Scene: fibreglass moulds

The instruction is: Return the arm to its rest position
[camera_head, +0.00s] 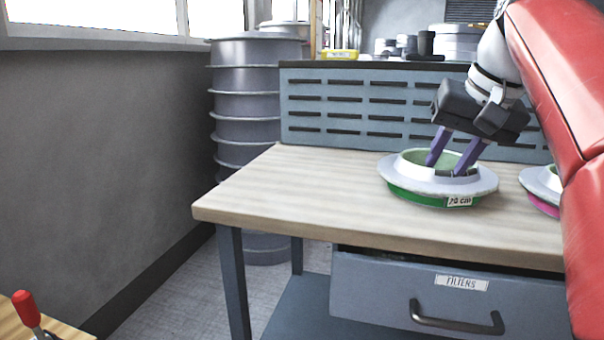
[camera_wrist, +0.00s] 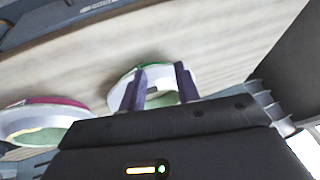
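My gripper (camera_head: 444,168) points down at the white ring-shaped mould with a green lower band and a "70 cm"-like label (camera_head: 410,185) on the bench. Its two purple fingers are spread apart, with nothing visibly clamped between them. In the head view the fingertips overlap the mould's opening and its near inner edge; I cannot tell whether they touch it. In the wrist view my gripper (camera_wrist: 160,70) has its fingers in front of the green-edged mould (camera_wrist: 122,82), which is partly hidden behind them.
The wooden bench top (camera_head: 300,205) is clear to the left. A second mould with a magenta band (camera_head: 540,182) is at right, partly behind my arm. A slotted back panel (camera_head: 330,105) stands behind. A drawer labelled FILTERS (camera_head: 390,290) is below; a red-handled tool (camera_head: 26,308) is lower left.

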